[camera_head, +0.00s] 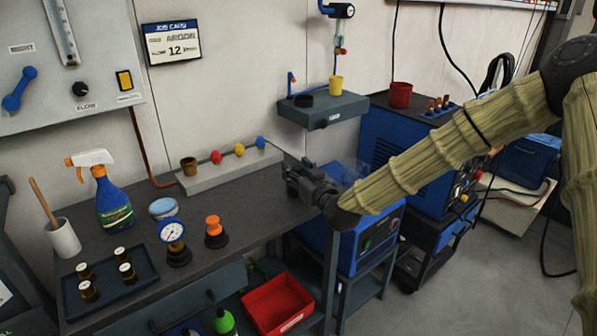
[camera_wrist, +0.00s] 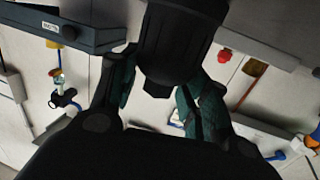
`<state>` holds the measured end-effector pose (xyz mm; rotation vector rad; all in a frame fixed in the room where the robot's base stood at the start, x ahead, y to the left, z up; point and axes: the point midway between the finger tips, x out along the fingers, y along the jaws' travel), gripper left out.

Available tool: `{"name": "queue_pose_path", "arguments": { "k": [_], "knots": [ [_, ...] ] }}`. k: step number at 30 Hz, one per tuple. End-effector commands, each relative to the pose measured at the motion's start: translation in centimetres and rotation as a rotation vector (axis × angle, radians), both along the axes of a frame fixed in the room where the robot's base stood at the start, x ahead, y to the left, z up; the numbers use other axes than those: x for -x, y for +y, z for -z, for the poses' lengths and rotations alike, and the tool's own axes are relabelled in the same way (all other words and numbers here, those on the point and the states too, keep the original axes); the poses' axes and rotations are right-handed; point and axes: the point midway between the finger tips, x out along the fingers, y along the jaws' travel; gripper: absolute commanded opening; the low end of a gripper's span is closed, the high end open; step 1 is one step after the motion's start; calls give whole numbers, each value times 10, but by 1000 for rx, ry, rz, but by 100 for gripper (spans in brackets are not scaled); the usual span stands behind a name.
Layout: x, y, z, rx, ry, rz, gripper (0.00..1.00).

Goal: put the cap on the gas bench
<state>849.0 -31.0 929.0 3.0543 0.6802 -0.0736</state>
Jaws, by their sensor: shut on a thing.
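My gripper (camera_head: 302,180) is above the right end of the dark workbench (camera_head: 262,212), which I take to be the gas bench. In the wrist view my gripper (camera_wrist: 160,95) is shut on a large black rounded piece (camera_wrist: 178,45), apparently the cap. Its narrower end sits between the two green-padded fingers. In the head view the held piece is dark against my dark gripper and hard to make out. It is held in the air, apart from the bench top as far as I can see.
On the bench stand a gauge (camera_head: 172,232), an orange-topped piece (camera_head: 214,230), a spray bottle (camera_head: 110,195), a tray (camera_head: 107,300) of brass fittings and a rack (camera_head: 228,168) with coloured knobs. A wall shelf (camera_head: 335,112) hangs behind. The bench's right part is clear.

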Motion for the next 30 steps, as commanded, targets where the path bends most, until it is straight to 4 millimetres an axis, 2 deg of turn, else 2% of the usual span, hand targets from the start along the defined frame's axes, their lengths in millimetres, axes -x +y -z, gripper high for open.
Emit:
{"name": "queue_pose_path", "arguments": {
  "k": [4, 5, 8, 21, 26, 30],
  "knots": [
    [0, 0, 3, 0, 0, 0, 20],
    [0, 0, 3, 0, 0, 0, 48],
    [0, 0, 3, 0, 1, 0, 66],
    [1, -1, -1, 0, 1, 0, 68],
    [19, -9, 0, 1, 3, -1, 68],
    [42, -20, -1, 0, 2, 0, 68]
  ]
}}
